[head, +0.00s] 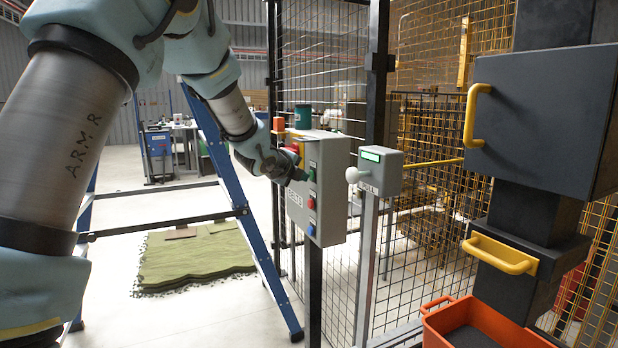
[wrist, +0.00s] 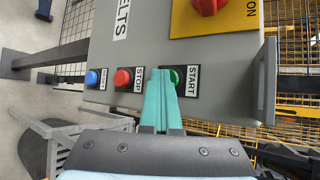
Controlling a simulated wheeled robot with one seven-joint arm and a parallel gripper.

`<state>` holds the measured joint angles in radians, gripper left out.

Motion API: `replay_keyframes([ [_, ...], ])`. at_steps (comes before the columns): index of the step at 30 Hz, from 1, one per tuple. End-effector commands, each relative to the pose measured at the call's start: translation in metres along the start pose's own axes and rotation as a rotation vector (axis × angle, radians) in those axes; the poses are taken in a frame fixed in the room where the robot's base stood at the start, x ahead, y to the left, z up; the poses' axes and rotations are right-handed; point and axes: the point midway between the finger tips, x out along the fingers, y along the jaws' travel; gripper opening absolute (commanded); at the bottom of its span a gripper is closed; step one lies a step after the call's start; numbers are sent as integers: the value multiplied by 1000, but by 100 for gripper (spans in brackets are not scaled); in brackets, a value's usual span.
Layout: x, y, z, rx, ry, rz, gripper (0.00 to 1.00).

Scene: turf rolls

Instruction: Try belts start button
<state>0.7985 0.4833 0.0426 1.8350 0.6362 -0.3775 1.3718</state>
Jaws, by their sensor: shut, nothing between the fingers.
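The grey belts control box (head: 327,230) stands on a post at the fence, and its front also fills much of the wrist view (wrist: 225,105). The green button (wrist: 179,77) beside the START label is partly hidden by my fingers. My gripper (head: 304,176) is shut and empty, its teal fingertips (wrist: 161,73) at the green button's edge in the picture. I cannot tell whether they touch it. The red button (wrist: 122,78) at the STOP label and a blue button (wrist: 92,79) lie to the left. A red switch (wrist: 207,4) sits on a yellow plate.
A smaller grey box (head: 384,180) with a green light and pale knob stands right of the control box. A blue ladder-like frame (head: 225,165) is close on the left. Wire fence (head: 345,110) runs behind. An orange bin (head: 435,325) stands low at right.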

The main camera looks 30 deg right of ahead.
Motion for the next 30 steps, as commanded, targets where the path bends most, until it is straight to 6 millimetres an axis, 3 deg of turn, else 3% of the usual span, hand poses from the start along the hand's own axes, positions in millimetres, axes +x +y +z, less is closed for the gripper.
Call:
replay_keyframes([
  [30,-15,10,10,0,0,0,0],
])
